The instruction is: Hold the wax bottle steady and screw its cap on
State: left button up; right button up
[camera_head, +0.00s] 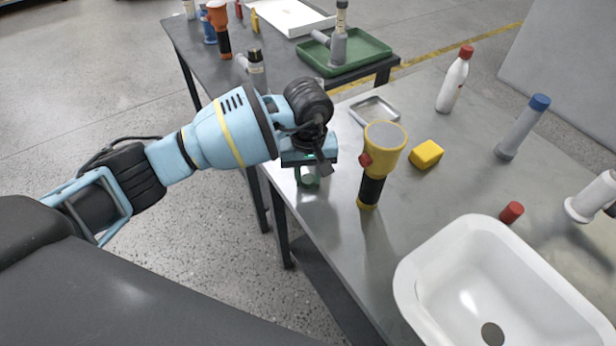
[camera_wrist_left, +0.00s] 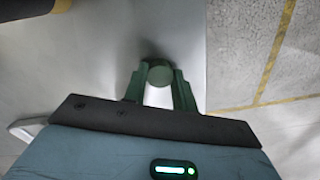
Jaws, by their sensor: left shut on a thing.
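My left gripper (camera_head: 308,170) is over the near left edge of the grey table. In the left wrist view its fingers (camera_wrist_left: 158,88) are shut on a dark green round piece (camera_wrist_left: 158,73), which looks like a cap. No bottle shows clearly under it. A white bottle with a red top (camera_head: 453,84) stands upright at the back of the table, well apart from the gripper. A small red cap-like cylinder (camera_head: 511,212) lies behind the white basin. I cannot tell which of these is the wax bottle or its cap. My right gripper is not in view.
A yellow and black flashlight (camera_head: 383,152) stands just right of my left gripper. A yellow block (camera_head: 426,155), a small metal tray (camera_head: 375,112), a blue-topped grey cylinder (camera_head: 523,127) and a white basin (camera_head: 412,274) are also there. A second table behind holds a green tray (camera_head: 368,45).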

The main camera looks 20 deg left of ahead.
aim_at(308, 179)
pick_arm(q)
notch_tip(308, 179, up, 10)
dwell(0.5)
dwell(0.3)
